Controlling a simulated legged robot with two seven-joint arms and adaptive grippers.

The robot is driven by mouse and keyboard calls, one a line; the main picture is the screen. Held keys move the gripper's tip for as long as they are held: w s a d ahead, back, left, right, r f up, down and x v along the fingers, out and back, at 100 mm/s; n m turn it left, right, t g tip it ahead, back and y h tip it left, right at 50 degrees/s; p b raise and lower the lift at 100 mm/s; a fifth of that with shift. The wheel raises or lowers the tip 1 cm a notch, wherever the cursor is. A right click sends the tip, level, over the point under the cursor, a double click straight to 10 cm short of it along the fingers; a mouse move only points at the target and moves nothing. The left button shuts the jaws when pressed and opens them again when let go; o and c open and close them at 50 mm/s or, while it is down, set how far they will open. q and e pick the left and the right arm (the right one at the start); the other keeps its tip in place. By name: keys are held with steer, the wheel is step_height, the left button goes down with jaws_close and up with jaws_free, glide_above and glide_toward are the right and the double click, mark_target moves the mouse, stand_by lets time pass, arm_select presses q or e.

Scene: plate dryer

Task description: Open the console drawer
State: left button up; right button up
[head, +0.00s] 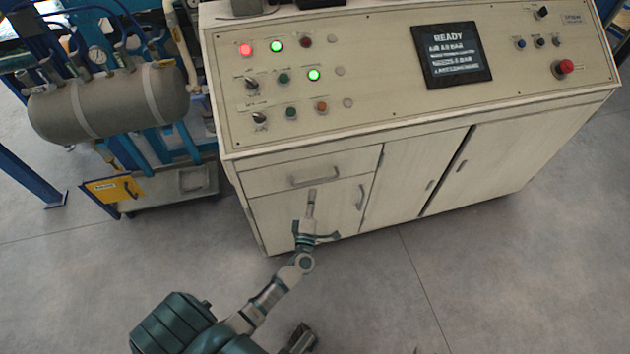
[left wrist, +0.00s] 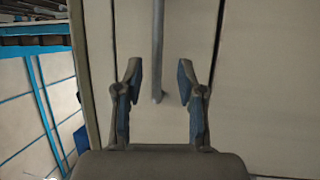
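The console drawer (head: 285,178) is the wide cream front at the upper left of the console. It looks closed, and its grey bar handle (head: 314,180) is in the middle of its front. My left gripper (head: 316,230) is in front of the console's left part, just below the handle in the head view. In the left wrist view its two fingers (left wrist: 160,85) are spread apart. A grey bar, apparently the handle (left wrist: 157,50), runs between and beyond them, and neither finger touches it.
Below the drawer is a cabinet door with its own handle (head: 360,197); more doors (head: 415,180) are to the right. A grey tank (head: 110,100) on a blue frame stands left of the console. The floor (head: 480,280) in front is clear.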

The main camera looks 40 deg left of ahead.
mark_target(315, 182)
arm_select(q)
steer(key=x, duration=0.5)
steer(key=shift+w+r, duration=0.15)
steer(key=shift+w, duration=0.2)
steer(key=shift+w+a+b, duration=0.25)
steer(key=shift+w+b, duration=0.05)
arm_select(e)
steer(key=shift+w+a+r+t, duration=0.15)
steer(key=shift+w+r+t, duration=0.15)
steer(key=shift+w, duration=0.15)
steer(key=shift+w+a+r+t, duration=0.15)
steer(key=shift+w+t, duration=0.15)
steer(key=shift+w, duration=0.15)
arm_select(q)
jaws_close()
